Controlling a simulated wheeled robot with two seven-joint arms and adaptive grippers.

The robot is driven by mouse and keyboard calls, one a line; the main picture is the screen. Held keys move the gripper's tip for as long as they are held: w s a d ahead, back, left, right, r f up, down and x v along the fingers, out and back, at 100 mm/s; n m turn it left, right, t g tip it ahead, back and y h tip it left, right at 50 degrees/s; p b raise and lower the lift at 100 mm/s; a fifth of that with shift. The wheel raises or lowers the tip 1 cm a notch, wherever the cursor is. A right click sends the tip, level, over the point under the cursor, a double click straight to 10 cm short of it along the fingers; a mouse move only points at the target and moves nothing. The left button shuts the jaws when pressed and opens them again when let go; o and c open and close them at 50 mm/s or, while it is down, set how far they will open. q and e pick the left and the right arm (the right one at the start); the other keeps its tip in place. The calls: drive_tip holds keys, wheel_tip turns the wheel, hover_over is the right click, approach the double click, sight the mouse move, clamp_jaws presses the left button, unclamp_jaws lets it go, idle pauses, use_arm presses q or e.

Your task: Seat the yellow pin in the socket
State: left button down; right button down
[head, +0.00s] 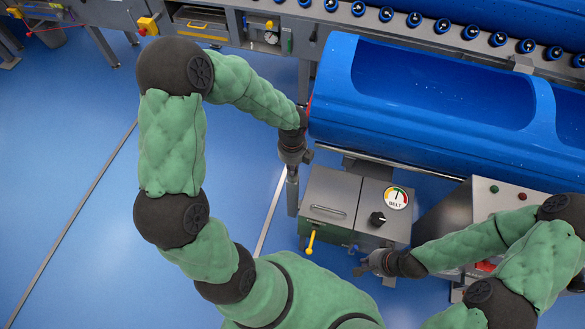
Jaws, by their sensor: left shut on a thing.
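I cannot make out the socket. My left gripper (297,158) is at the left end of the blue tub (335,100), above and left of the box, away from the yellow piece. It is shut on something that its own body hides. My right gripper (360,268) is by the box's lower right corner, right of the yellow piece. Its fingers are too small to read.
The control box carries a belt gauge (396,198) and a black knob (377,219). A roller conveyor (400,18) runs along the back. A panel with buttons (505,198) stands at right. Another yellow fitting (148,25) is at upper left.

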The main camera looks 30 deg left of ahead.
use_arm(q)
drive_tip(key=shift+f, duration=0.15)
drive_tip(key=shift+f, duration=0.2)
drive_tip(key=c, duration=1.2)
unclamp_jaws()
wheel_tip(320, 180, up, 12)
drive_tip(key=p, duration=0.6)
drive_tip(key=shift+r, duration=0.2)
